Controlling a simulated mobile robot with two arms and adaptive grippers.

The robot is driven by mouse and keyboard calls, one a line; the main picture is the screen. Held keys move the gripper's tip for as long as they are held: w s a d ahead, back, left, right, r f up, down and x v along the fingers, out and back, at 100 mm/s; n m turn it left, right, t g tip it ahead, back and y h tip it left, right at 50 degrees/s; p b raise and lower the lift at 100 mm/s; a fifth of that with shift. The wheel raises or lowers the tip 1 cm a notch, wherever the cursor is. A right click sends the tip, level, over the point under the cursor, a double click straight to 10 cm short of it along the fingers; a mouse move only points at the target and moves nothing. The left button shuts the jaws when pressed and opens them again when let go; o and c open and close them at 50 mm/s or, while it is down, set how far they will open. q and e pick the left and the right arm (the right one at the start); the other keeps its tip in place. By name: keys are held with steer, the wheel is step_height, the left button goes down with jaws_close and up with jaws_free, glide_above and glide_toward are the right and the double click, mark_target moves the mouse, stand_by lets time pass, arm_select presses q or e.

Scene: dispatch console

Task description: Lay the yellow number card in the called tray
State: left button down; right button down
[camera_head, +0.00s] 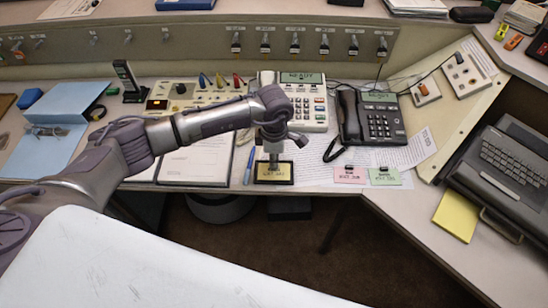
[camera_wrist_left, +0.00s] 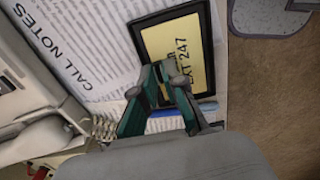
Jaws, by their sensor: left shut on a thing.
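The yellow number card (camera_wrist_left: 187,58), printed with EXT 247, shows inside the outline of a small black tray (camera_wrist_left: 222,22). In the head view the black tray (camera_head: 258,181) lies at the desk's front edge, with the yellow card (camera_head: 274,173) showing within its rim. My left gripper (camera_head: 273,158) points down over it. In the left wrist view its fingertips (camera_wrist_left: 164,72) are close together at the card's edge, shut on the card. Whether the card touches the tray floor I cannot tell. My right gripper is not in view.
A pink card (camera_head: 350,175) and a green card (camera_head: 384,176) lie right of the tray on paper. A blue pen (camera_head: 249,166) lies left of it. A black telephone (camera_head: 380,118) and a beige telephone (camera_head: 313,108) stand behind. The floor drops away in front.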

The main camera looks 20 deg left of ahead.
arm_select(q)
steer(key=shift+f, duration=0.2)
steer(key=c, duration=1.2)
jaws_free()
steer(key=shift+c, duration=0.2)
steer(key=shift+r, duration=0.15)
steer(key=shift+r, duration=0.25)
step_height(320, 180, up, 12)
steer(key=b, duration=0.2)
steer(key=shift+f, duration=0.15)
